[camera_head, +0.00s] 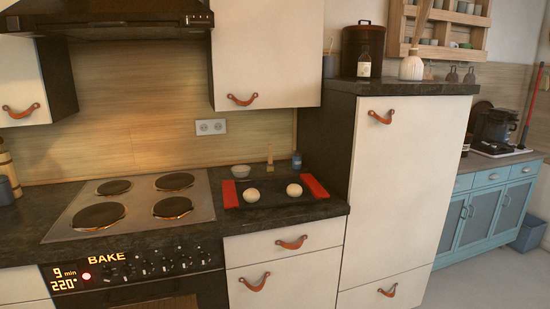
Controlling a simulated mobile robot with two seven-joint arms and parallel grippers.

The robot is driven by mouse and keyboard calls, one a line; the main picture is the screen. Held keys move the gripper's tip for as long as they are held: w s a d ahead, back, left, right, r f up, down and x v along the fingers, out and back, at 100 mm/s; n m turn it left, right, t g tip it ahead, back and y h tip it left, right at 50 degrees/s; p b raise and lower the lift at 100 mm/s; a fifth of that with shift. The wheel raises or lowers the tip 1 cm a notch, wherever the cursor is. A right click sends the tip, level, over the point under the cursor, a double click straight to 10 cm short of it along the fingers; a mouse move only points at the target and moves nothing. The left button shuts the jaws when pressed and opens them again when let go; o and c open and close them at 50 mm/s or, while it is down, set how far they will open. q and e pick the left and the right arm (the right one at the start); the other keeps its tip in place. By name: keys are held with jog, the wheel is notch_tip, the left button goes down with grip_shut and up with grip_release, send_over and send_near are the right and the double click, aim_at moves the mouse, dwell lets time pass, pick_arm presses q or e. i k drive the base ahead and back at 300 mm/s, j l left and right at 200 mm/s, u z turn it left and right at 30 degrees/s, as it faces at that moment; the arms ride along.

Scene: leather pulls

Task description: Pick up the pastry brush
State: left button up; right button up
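The pastry brush (270,157) looks like a small, light wooden-handled brush standing upright at the back of the dark counter. It is just behind a dark baking tray (272,204), between a small bowl (241,171) and a small blue-grey jar (296,160). Its lower end is too small to make out clearly. Neither of my grippers is in view.
The tray has red ends and carries two pale dough balls (252,195) (294,190). A stove (139,201) is to the left. A tall cabinet (403,187) closes off the right. An upper cabinet (267,54) hangs above. The floor shows at lower right.

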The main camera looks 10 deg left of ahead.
aim_at(270, 167)
jog(key=i+l, duration=0.2)
jog(key=l, duration=0.15)
jog(key=i+l+u, duration=0.2)
jog(key=i+l, duration=0.15)
jog(key=l, duration=0.3)
